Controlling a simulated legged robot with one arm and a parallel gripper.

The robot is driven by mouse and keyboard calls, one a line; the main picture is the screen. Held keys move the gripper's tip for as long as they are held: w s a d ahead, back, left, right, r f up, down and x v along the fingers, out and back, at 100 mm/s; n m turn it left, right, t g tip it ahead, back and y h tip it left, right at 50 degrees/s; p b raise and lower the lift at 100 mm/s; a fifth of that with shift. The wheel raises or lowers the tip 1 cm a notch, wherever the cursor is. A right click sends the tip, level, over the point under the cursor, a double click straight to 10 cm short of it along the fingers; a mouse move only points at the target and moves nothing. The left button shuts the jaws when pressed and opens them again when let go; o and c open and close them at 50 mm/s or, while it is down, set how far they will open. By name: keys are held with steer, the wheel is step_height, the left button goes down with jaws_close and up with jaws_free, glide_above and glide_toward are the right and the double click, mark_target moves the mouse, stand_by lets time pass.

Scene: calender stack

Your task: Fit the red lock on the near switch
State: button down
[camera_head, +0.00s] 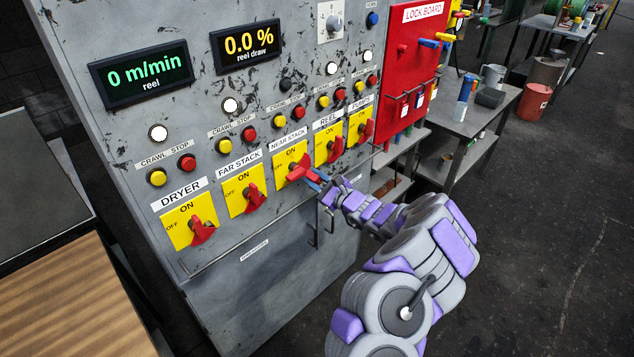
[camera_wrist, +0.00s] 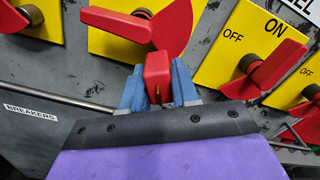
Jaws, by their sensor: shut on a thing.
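The near stack switch is a yellow plate (camera_head: 285,157) with a red handle, and in the wrist view its red handle (camera_wrist: 117,24) points left beside a red rounded flap (camera_wrist: 173,27). My gripper (camera_head: 319,178) is in front of the lower part of this switch. In the wrist view its two blue fingers (camera_wrist: 157,88) are shut on the red lock (camera_wrist: 156,70), one on each side. The lock's upper end overlaps the flap in the picture. I cannot tell whether they touch, and the shackle is not clearly visible.
The far stack switch (camera_head: 243,191) is to the left and the reel switch (camera_head: 329,143) to the right, both with protruding red handles. A rail (camera_head: 240,238) runs below the switches. The red lock board (camera_head: 403,72) and a side table (camera_head: 478,118) are further right.

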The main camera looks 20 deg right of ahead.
steer(key=shift+w+a, duration=0.15)
steer(key=shift+w, duration=0.15)
steer(key=shift+c, duration=2.2)
jaws_free()
steer(key=p+v, duration=0.2)
steer(key=v, duration=0.5)
